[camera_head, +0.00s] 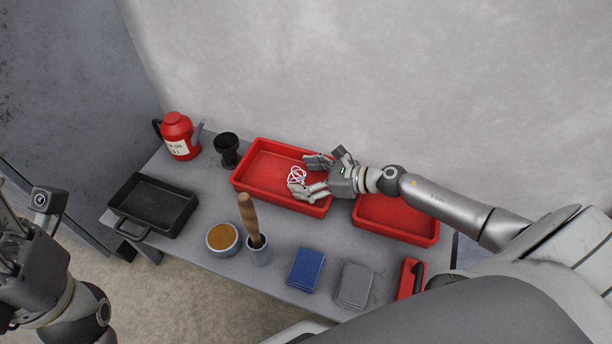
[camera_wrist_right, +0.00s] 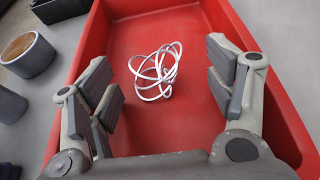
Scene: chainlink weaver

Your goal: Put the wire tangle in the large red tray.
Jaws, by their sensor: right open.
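The wire tangle (camera_head: 297,174) is a loose bundle of white loops. It shows whole in the right wrist view (camera_wrist_right: 156,72), over the floor of the large red tray (camera_head: 250,181). I cannot tell whether it touches the tray floor. My right gripper (camera_head: 306,176) is over this tray with its fingers spread wide. In the right wrist view the tangle lies between and beyond the fingertips, with a gap to both. The large red tray's floor also shows in the right wrist view (camera_wrist_right: 205,120). My left gripper (camera_head: 12,238) is at the left edge, partly cut off, away from the table.
A smaller red tray (camera_head: 397,221) stands to the right. A black pan (camera_head: 152,205), red can (camera_head: 177,136), black cup (camera_head: 227,150), round pot (camera_head: 223,239), wooden-handled pestle (camera_head: 249,218), blue box (camera_head: 305,270), grey box (camera_head: 354,286) and red-and-black item (camera_head: 405,279) stand around on the grey table.

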